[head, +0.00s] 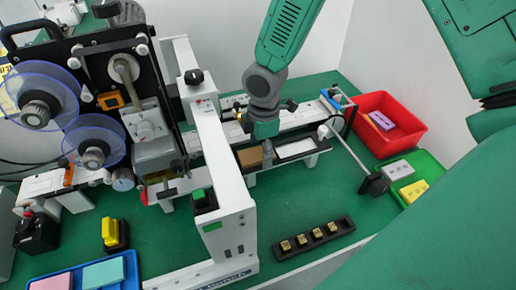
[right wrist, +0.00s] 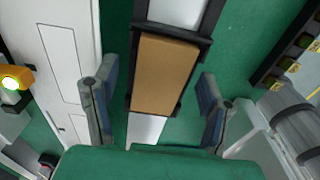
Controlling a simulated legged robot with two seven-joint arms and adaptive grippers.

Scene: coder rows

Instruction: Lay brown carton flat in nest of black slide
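The brown carton (right wrist: 163,75) lies in the black nest of the slide (right wrist: 176,30), with black walls around it; it looks flat. In the head view the carton (head: 249,157) shows on the white track, partly hidden by my right gripper (head: 264,146). In the right wrist view my right gripper (right wrist: 157,100) is open, one finger on each side of the carton, with gaps between the fingers and the carton. I cannot tell the exact height of the fingertips. My left gripper is not in view.
A white gantry frame (head: 222,165) stands close left of the gripper. A red bin (head: 400,133) and a green tray (head: 428,168) lie at right. A black strip with several yellow-topped pieces (head: 312,240) lies in front. Green table between is clear.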

